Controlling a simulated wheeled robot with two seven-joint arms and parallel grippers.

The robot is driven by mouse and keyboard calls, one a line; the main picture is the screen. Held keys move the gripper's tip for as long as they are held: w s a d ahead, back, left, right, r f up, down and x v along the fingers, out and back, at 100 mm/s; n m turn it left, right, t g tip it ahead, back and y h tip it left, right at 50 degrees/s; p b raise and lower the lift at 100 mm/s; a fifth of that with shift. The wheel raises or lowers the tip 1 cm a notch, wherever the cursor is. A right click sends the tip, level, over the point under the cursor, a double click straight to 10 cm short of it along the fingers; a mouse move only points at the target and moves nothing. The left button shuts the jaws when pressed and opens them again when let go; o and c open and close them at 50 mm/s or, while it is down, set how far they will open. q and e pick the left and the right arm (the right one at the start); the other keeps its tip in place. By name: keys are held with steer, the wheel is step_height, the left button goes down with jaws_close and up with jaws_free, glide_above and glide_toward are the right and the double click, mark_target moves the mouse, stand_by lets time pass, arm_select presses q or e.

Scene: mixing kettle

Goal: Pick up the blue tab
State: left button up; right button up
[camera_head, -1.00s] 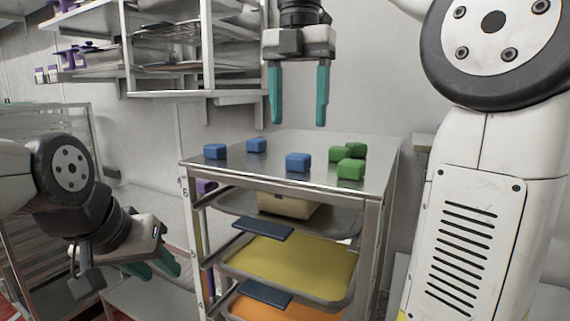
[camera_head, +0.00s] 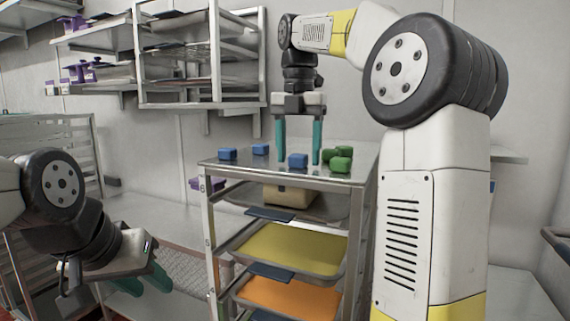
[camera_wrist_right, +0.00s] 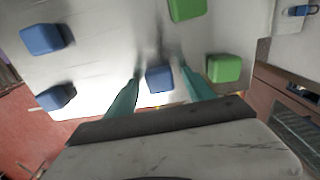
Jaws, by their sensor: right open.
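Three blue tabs lie on the steel top of the rack (camera_head: 247,170). The front blue tab (camera_head: 298,160) is below and between the fingers of my right gripper (camera_head: 299,163) in the head view. In the right wrist view this blue tab (camera_wrist_right: 159,79) shows between the two teal fingertips, with space on both sides. My right gripper points down, open and empty. The other blue tabs (camera_head: 227,154) (camera_head: 261,149) lie to the left. My left gripper (camera_head: 146,284) is low at the left, away from the rack, its teal fingers partly seen; I cannot tell its opening.
Several green tabs (camera_head: 341,164) sit close to the right of my right gripper. Trays (camera_head: 290,250) with yellow and orange contents fill the rack below. A wall shelf (camera_head: 200,98) stands behind at the left.

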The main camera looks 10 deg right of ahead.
jaws_close()
stand_by(0.3)
